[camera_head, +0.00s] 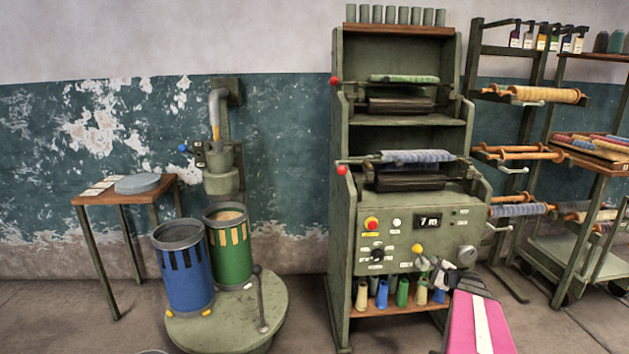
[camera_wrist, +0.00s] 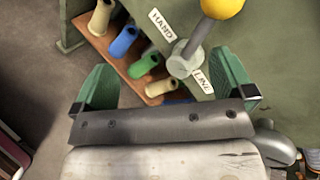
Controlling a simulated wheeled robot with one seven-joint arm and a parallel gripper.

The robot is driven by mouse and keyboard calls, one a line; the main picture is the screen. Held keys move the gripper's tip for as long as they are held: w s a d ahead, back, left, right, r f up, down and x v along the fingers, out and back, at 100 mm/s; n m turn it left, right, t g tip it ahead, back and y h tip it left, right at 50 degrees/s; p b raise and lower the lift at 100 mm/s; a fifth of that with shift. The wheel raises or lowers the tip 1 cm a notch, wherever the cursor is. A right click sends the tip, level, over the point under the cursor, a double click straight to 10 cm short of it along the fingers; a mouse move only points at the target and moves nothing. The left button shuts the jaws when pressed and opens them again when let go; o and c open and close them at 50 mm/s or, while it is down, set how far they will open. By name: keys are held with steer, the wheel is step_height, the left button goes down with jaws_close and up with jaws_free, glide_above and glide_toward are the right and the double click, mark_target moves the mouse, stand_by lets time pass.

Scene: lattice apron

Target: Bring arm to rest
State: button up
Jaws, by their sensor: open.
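My gripper (camera_wrist: 166,84) is open, its two green fingers spread wide with nothing between them in the wrist view. In the head view my gripper (camera_head: 438,272) is small and partly hidden by my pink and white arm, in front of the lower right part of the green machine (camera_head: 340,240). A lever with a yellow knob (camera_head: 417,248) is on the machine's front, close to the gripper. In the wrist view the yellow knob (camera_wrist: 222,6) stands beyond the right finger, its base between labels reading HAND and LINE. I cannot tell whether a finger touches the lever.
A shelf of coloured spools (camera_head: 402,292) sits low in the machine; the spools (camera_wrist: 143,66) also show ahead of the gripper. Racks with rollers (camera_head: 545,95) stand right. A round base (camera_head: 240,310) with blue and green drums and a small table (camera_head: 95,197) stand left. Floor between is clear.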

steer(key=s+a+f+n+g, duration=0.1)
steer(key=s+a+n+g, duration=0.3)
steer(key=a, duration=0.5)
steer(key=s+a+f+n+g, duration=0.1)
steer(key=s+a+n+g, duration=0.25)
steer(key=a+n, duration=0.4)
steer(key=s+a+n+g+h, duration=0.4)
steer(key=s+a+n+h, duration=0.3)
steer(key=s+a+n, duration=0.1)
steer(key=shift+s+a+r+n+g, duration=0.35)
steer(key=shift+s+a+r, duration=0.1)
steer(key=shift+a, duration=0.05)
